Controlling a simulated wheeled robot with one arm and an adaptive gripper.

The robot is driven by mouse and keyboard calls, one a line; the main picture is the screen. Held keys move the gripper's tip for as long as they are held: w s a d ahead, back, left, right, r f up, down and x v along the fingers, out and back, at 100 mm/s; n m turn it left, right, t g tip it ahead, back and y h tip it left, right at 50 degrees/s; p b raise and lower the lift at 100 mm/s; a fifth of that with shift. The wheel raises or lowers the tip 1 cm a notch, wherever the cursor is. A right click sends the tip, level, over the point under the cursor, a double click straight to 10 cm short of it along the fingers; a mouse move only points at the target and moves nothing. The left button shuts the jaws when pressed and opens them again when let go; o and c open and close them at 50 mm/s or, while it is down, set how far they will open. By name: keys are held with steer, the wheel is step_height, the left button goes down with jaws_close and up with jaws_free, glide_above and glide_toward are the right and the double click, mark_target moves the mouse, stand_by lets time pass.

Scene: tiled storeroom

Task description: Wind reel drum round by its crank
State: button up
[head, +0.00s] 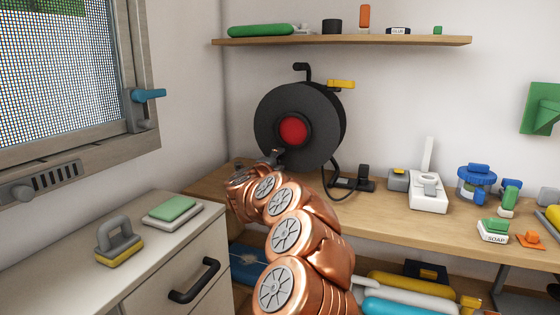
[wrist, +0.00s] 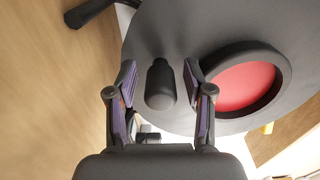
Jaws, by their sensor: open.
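The reel drum (head: 262,112) is a large black disc with a red hub (head: 293,131), standing on the wooden workbench against the wall. In the wrist view the drum (wrist: 180,30) fills the upper part, with the red hub (wrist: 245,86) at right. A dark, rounded crank knob (wrist: 160,88) sticks out from the drum face. My gripper (wrist: 159,72) is open, with one finger on each side of the knob and a visible gap on both sides. In the head view my gripper (head: 271,158) is at the drum's lower front, and the knob cannot be made out there.
A shelf (head: 350,41) with small items hangs above the drum. A yellow piece (head: 341,84) juts out at the drum's upper right. A black cable and plug (head: 360,180) lie right of it. A drawer cabinet (head: 60,235) stands at left, below a window.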

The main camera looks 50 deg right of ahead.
steer(key=v, duration=1.1)
steer(key=shift+r, duration=0.1)
stand_by(0.5)
